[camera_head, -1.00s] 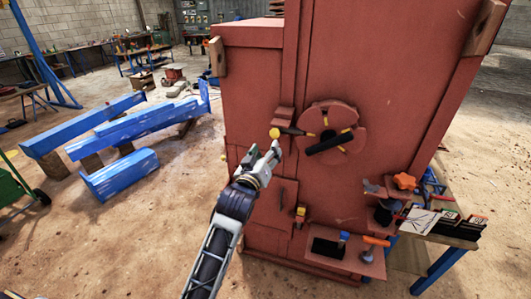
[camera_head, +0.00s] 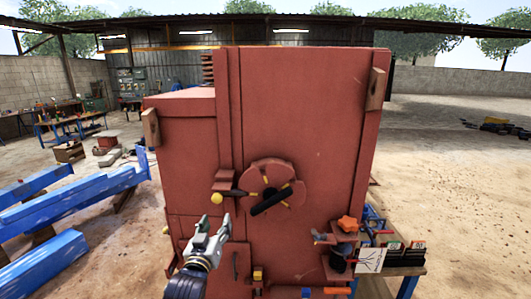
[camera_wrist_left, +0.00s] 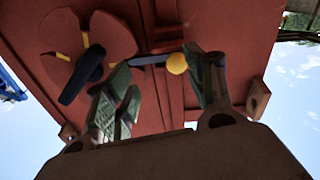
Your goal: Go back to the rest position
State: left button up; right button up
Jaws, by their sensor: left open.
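My left gripper (camera_head: 213,230) is open in front of the red crusher (camera_head: 310,110), low and left of its round wheel plate (camera_head: 272,186). The plate carries a black bar and yellow marks. A lever with a yellow knob (camera_head: 217,198) sticks out left of the plate, just above the gripper tips in the head view. In the left wrist view the yellow knob (camera_wrist_left: 177,63) appears between the open fingers (camera_wrist_left: 165,95), and the plate (camera_wrist_left: 90,48) lies to the left. I cannot tell whether the fingers touch the knob. My right gripper is not in view.
Blue beams (camera_head: 70,205) lie on the left floor. Open floor (camera_head: 450,170) spreads at the right, and workbenches (camera_head: 70,127) stand at the back left.

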pick_arm(q)
notch_tip(320, 180, down, 25)
jog(key=w+d+m+g, duration=0.2)
jog(key=d+g, duration=0.1)
jog(key=g, duration=0.1)
jog(key=s+a+f+m+g, duration=0.15)
jog(key=s+f, duration=0.35)
jog(key=f, duration=0.7)
jog(key=s+f+g, duration=0.3)
jog(key=s+f, duration=0.2)
jog(key=f, duration=0.8)
jog(key=s+a+f+g, duration=0.2)
jog(key=s+a+f, duration=0.1)
jog(key=s+f, duration=0.75)
jog(key=s+a+f+g, duration=0.2)
jog(key=s+f+g, duration=0.1)
jog(key=s+f, duration=0.75)
jog(key=s+a+f+g, duration=0.2)
jog(key=s+a+f, duration=0.1)
jog(key=s, duration=1)
jog(key=s+a+f+g+y, duration=0.1)
jog(key=s+a+f, duration=0.2)
jog(key=s, duration=1)
jog(key=shift+s+a+f+g+y+b, duration=0.3)
jog(key=shift+s+a+g+b, duration=0.05)
jog(key=shift+a, duration=0.35)
jog(key=shift+n, duration=0.25)
